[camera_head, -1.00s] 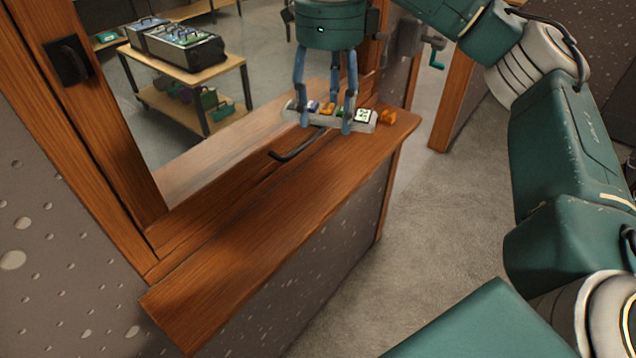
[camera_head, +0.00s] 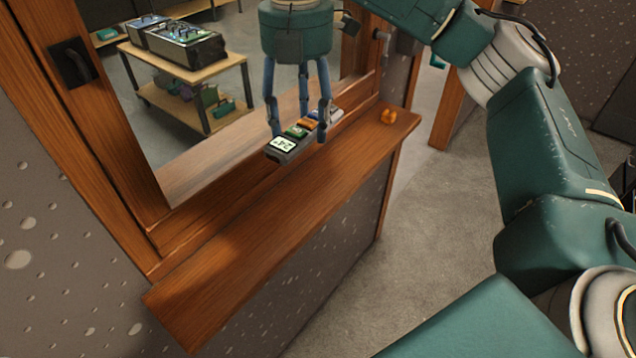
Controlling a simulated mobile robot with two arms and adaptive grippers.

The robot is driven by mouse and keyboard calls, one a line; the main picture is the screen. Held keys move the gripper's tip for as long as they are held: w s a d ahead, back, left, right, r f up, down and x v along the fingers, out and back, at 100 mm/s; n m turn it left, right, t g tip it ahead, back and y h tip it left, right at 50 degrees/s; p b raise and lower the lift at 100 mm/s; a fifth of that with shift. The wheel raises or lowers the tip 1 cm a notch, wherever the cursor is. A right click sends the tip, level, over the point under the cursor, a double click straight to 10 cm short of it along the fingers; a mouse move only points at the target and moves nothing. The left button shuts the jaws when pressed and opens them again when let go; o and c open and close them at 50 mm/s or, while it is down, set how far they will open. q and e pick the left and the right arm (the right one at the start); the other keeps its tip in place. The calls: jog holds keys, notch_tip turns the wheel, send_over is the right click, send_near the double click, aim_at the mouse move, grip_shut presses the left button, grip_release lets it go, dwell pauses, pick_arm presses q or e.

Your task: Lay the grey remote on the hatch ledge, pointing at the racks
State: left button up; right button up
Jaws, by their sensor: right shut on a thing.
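My right gripper (camera_head: 300,132) is shut on the grey remote (camera_head: 296,134), its fingers on either side of it. The remote has a lit display (camera_head: 283,146) at its lower-left end, with green, orange and other buttons running to the upper right. It shows in front of the hatch opening, over the inner part of the wooden hatch ledge (camera_head: 270,228); I cannot tell whether it touches the wood. Wooden racks (camera_head: 190,72) with consoles stand beyond the opening. My left gripper is not in view.
The near left stretch of the ledge is bare. A wooden frame post with a dark handle (camera_head: 72,62) borders the opening at left. Grey floor (camera_head: 435,215) lies right of the ledge.

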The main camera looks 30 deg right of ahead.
jog(key=shift+f, duration=0.25)
notch_tip(320, 180, down, 5)
jog(key=p, duration=0.4)
send_over(304, 209)
jog(key=shift+m, duration=0.3)
notch_tip(304, 209, down, 10)
jog(key=shift+s, duration=0.1)
notch_tip(304, 209, down, 4)
jog(key=shift+p, duration=0.9)
jog(key=shift+f, duration=0.25)
